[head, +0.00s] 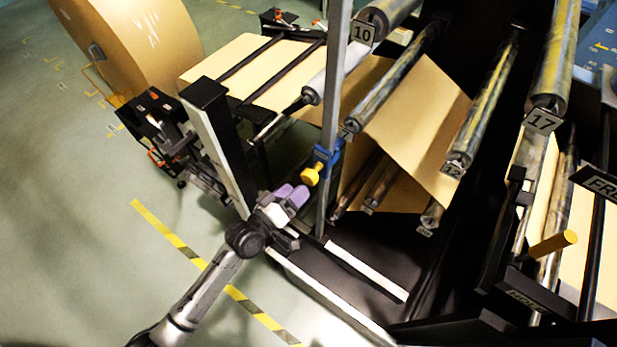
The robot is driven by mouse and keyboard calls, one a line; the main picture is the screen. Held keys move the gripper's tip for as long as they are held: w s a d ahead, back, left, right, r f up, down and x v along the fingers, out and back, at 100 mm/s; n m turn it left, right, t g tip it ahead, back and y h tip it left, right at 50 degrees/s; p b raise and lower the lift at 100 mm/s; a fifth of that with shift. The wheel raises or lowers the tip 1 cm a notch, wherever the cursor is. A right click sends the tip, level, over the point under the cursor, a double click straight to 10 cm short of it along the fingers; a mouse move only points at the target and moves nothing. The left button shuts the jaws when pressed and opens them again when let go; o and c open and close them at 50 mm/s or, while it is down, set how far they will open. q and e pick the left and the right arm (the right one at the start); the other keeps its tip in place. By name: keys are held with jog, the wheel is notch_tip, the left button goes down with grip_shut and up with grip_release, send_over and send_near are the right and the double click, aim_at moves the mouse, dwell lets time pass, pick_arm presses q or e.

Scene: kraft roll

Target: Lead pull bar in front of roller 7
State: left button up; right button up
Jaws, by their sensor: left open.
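A blue clamp block (327,158) with a yellow knob (310,176) sits on a grey upright post (334,85). I cannot tell for certain whether this is an end of the pull bar; no separate bar stands out. Roller 7 (388,83), a worn metal roller, runs up and right from just beside the post; its small tag is partly hidden. My left gripper (291,194), with purple fingertips, is open and empty just below and left of the yellow knob, seemingly apart from it. My right gripper is not in view.
Kraft paper (420,120) hangs among rollers 10 (385,14), 12 (490,100) and 17 (552,60). A large kraft roll (140,40) stands at the upper left. A black column (215,140) rises beside my gripper. Green floor at left is mostly clear.

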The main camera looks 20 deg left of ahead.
aim_at(306, 180)
pick_arm(q)
jog(key=shift+b+x, duration=0.85)
jog(key=shift+x, duration=2.45)
jog(key=shift+c, duration=0.2)
jog(key=c, duration=1.2)
jog(key=shift+o, duration=0.2)
jog(key=shift+w+a+r+p, duration=0.2)
jog(key=shift+a+r+p, duration=0.5)
jog(key=shift+a+r, duration=0.3)
jog(key=shift+w+a+r+p, duration=0.25)
jog(key=shift+a+r+p, duration=0.2)
jog(key=shift+a+r, duration=0.4)
